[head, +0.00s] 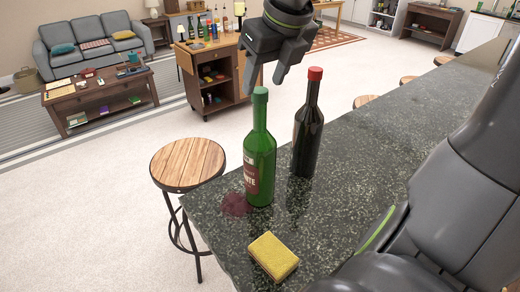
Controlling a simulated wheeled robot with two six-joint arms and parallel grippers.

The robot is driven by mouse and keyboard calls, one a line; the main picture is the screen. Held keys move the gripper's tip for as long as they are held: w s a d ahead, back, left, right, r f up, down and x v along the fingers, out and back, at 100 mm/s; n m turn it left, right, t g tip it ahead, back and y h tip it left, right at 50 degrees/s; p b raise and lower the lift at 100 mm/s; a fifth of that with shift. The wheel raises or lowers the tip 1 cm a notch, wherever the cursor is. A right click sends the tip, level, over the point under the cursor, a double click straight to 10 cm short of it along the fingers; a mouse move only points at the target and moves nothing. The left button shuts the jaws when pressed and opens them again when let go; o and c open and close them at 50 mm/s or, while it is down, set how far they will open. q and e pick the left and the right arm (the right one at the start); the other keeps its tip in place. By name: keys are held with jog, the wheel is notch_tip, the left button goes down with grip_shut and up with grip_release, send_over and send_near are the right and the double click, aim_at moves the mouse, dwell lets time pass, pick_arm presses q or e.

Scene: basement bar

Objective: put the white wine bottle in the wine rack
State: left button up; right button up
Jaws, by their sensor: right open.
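A green bottle (259,155) with a green cap and a dark red label stands upright near the left edge of the dark stone counter. A darker bottle (308,130) with a red cap stands upright behind it to the right. The green one looks like the white wine bottle, but its label is only partly readable. My right gripper (265,80) points down with its fingers apart and empty. Its fingertips appear just above the green bottle's cap; the depth between them is unclear. My left gripper is out of view. I see no wine rack.
A dark red stain (235,205) lies on the counter (370,160) beside the green bottle. A yellow sponge (273,257) lies in front. A wooden stool (188,162) stands left of the counter. The counter behind the dark bottle is clear.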

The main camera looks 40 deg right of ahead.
jog(key=shift+x, duration=1.1)
jog(key=shift+c, duration=0.2)
grip_shut()
jog(key=shift+w+r, duration=0.1)
dwell(0.4)
